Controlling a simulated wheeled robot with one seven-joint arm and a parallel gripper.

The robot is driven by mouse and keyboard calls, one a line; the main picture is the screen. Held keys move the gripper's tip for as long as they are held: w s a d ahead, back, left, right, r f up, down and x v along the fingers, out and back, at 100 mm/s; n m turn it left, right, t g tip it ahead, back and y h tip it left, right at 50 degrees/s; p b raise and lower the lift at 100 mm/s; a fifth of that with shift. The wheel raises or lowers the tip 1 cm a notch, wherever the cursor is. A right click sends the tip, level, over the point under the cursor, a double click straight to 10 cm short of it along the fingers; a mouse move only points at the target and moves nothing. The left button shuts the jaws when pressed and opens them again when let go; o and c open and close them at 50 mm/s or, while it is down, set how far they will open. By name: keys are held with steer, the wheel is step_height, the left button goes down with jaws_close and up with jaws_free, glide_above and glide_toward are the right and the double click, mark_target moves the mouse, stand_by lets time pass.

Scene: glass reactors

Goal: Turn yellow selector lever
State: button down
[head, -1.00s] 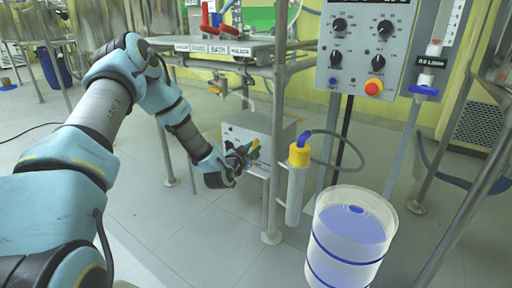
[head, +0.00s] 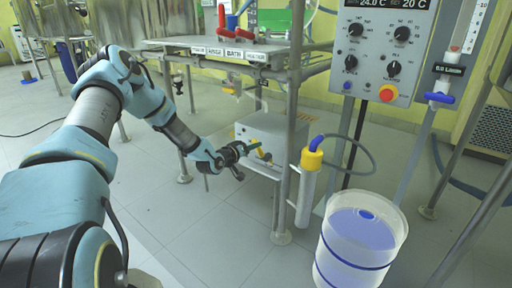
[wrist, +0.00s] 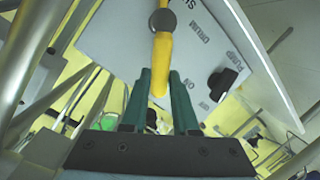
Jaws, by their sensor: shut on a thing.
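The yellow selector lever (wrist: 163,62) hangs from a dark round pivot on a light grey panel (wrist: 203,62) marked with words such as PUMP and DRUM. In the wrist view the lever runs down from the pivot in between the green fingers of my gripper (wrist: 161,95). My gripper is shut on the lever, and its lower end is partly hidden by the fingers.
A black knob (wrist: 222,82) sits on the same panel. A steel frame post (head: 284,190) and a yellow-capped tube (head: 308,185) stand close right of the box. A translucent bucket (head: 335,262) is at the front right.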

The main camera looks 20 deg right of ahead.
steer(key=shift+w+a+f+n, duration=0.2)
steer(key=shift+w+f+n, duration=0.15)
steer(key=shift+n, duration=0.35)
steer(key=shift+g, duration=0.3)
steer(key=c, duration=0.7)
jaws_free()
steer(key=p+v, duration=0.2)
steer(key=v, duration=0.8)
steer(key=shift+s+a, duration=0.15)
steer(key=shift+a, duration=0.25)
